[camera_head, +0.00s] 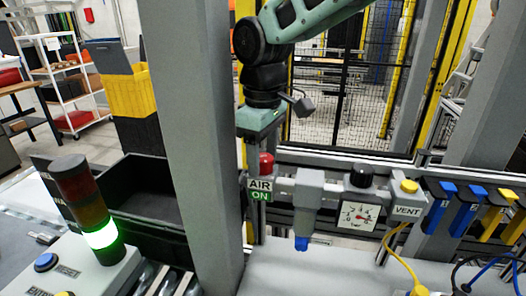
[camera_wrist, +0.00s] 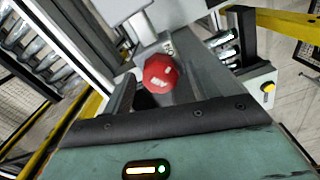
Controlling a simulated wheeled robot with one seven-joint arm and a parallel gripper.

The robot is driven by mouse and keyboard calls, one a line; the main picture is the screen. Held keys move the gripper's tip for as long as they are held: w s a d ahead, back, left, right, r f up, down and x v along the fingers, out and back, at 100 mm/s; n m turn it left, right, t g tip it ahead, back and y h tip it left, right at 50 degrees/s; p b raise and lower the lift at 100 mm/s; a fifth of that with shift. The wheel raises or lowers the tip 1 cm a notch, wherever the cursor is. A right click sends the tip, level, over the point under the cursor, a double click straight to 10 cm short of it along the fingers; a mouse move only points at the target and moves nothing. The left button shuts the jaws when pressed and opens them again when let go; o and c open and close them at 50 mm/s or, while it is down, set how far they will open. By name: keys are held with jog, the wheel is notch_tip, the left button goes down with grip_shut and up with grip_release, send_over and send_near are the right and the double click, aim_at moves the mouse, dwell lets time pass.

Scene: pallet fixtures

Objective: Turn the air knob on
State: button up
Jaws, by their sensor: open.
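The red air knob (camera_head: 266,160) sits just above a sign (camera_head: 260,190) that reads AIR, with ON in green below it. My gripper (camera_head: 262,148) points down over the knob in the head view, and its body hides part of the area around it. In the wrist view, the red knob (camera_wrist: 160,73) shows just beyond the black front edge of my gripper (camera_wrist: 163,88), between dark fingers. The fingers look apart, and I cannot tell whether either touches the knob.
A pressure gauge (camera_head: 360,215) with a black knob (camera_head: 361,176) and a yellow VENT button (camera_head: 409,187) stand to the right. A grey post (camera_head: 200,130) rises close on the left. A stack light (camera_head: 85,205) glows green near a black bin (camera_head: 150,190).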

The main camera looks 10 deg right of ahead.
aim_at(263, 157)
jog(key=c, duration=1)
jog(key=shift+n+p, duration=0.5)
jog(key=shift+n, duration=1.1)
jog(key=o, duration=1)
jog(key=shift+r, duration=0.1)
notch_tip(263, 157, up, 17)
jog(key=b, duration=0.2)
jog(key=shift+r+b, duration=0.15)
jog(key=shift+b, duration=0.25)
